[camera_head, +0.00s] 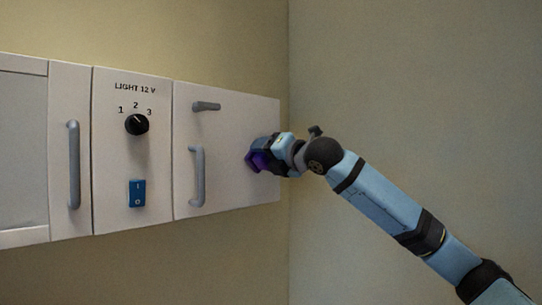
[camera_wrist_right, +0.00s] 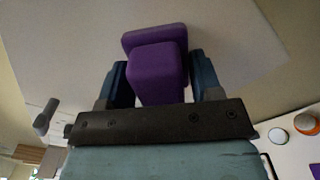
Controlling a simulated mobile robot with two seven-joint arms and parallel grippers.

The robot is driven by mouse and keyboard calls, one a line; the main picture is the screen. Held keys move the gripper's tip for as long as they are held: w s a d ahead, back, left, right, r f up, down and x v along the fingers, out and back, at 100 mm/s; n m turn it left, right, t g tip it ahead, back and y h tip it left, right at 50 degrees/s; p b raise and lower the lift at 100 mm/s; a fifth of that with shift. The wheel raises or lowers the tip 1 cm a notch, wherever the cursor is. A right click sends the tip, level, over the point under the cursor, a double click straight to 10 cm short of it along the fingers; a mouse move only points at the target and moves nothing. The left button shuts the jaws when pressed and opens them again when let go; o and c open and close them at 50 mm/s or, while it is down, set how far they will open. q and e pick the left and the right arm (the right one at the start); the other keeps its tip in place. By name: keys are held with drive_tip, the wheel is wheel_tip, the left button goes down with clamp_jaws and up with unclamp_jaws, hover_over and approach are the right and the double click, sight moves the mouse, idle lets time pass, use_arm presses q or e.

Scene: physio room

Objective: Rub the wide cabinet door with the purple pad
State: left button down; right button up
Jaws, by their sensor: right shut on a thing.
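The purple pad (camera_head: 257,161) is at the right part of a white cabinet door (camera_head: 235,125) with a grey vertical handle (camera_head: 197,176) and a short grey lever handle (camera_head: 207,106). My right gripper (camera_head: 272,155) is shut on the pad. In the right wrist view the pad (camera_wrist_right: 157,70) sits between the two blue fingers (camera_wrist_right: 160,82), with its wide face towards the white door surface (camera_wrist_right: 235,40). The pad is at or very close to the door; I cannot tell if it touches. My left gripper is not in view.
Left of this door is a panel marked LIGHT 12 V with a black knob (camera_head: 137,124) and a blue switch (camera_head: 138,193). Further left is another door (camera_head: 22,150) with a vertical handle (camera_head: 74,165). A bare wall (camera_head: 420,100) stands to the right.

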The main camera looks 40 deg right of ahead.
sight(221, 155)
drive_tip(key=shift+s+a, duration=0.2)
drive_tip(key=shift+a, duration=2.55)
drive_tip(key=shift+s+a, duration=0.2)
drive_tip(key=shift+a, duration=2.5)
drive_tip(key=shift+s+d, duration=0.1)
drive_tip(key=shift+s, duration=0.55)
drive_tip(key=shift+s+d, duration=0.2)
drive_tip(key=shift+s, duration=2.05)
drive_tip(key=s, duration=0.3)
drive_tip(key=shift+d, duration=0.15)
